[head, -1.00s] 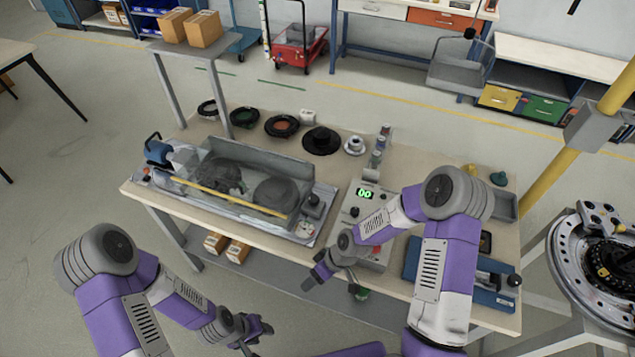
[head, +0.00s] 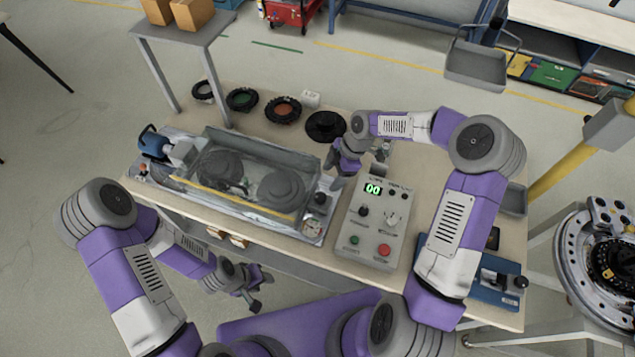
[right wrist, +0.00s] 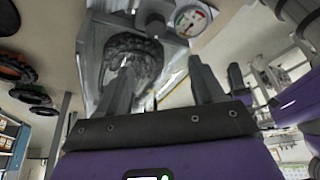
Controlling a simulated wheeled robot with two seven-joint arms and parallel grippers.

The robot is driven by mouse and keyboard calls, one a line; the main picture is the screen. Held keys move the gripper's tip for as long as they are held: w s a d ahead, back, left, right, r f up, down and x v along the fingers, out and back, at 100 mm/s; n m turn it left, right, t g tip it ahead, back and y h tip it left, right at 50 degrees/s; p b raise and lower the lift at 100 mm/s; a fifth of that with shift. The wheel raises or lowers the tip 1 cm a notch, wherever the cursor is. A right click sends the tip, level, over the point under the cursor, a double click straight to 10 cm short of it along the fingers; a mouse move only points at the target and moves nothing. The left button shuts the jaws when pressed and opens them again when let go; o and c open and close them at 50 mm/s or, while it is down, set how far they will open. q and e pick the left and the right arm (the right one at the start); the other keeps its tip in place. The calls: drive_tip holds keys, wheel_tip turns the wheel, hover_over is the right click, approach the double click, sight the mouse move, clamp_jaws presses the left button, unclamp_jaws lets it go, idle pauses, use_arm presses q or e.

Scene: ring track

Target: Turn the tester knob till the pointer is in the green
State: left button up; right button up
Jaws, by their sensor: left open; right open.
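The tester (head: 235,218) is a long grey tray with a clear cover on the near left of the bench. Its dark knob (head: 320,199) stands at its right end, and a small round gauge (head: 312,228) sits just in front. The gauge also shows in the right wrist view (right wrist: 190,20), with red and green marks; I cannot tell where the pointer rests. My right gripper (head: 336,178) is open and empty, above and just behind the knob, apart from it as far as I see. My left gripper (head: 256,292) is open and empty, low in front of the bench.
A grey control box (head: 368,225) with a green "00" display, knobs and buttons stands right of the tester. Several black rings (head: 283,110) lie along the back edge. A raised shelf (head: 185,35) carries cartons at the back left.

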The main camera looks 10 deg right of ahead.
sight(321, 196)
drive_tip(key=shift+d+f+b+x, duration=0.2)
drive_tip(key=shift+b+x, duration=0.55)
drive_tip(key=shift+x, duration=1.25)
drive_tip(key=shift+d+b+x, duration=0.35)
drive_tip(key=shift+b+x, duration=0.4)
drive_tip(key=shift+x, duration=1.3)
drive_tip(key=shift+d+f+b+x, duration=0.2)
drive_tip(key=shift+b+x, duration=0.55)
drive_tip(key=shift+x, duration=1.25)
drive_tip(key=shift+w, duration=0.15)
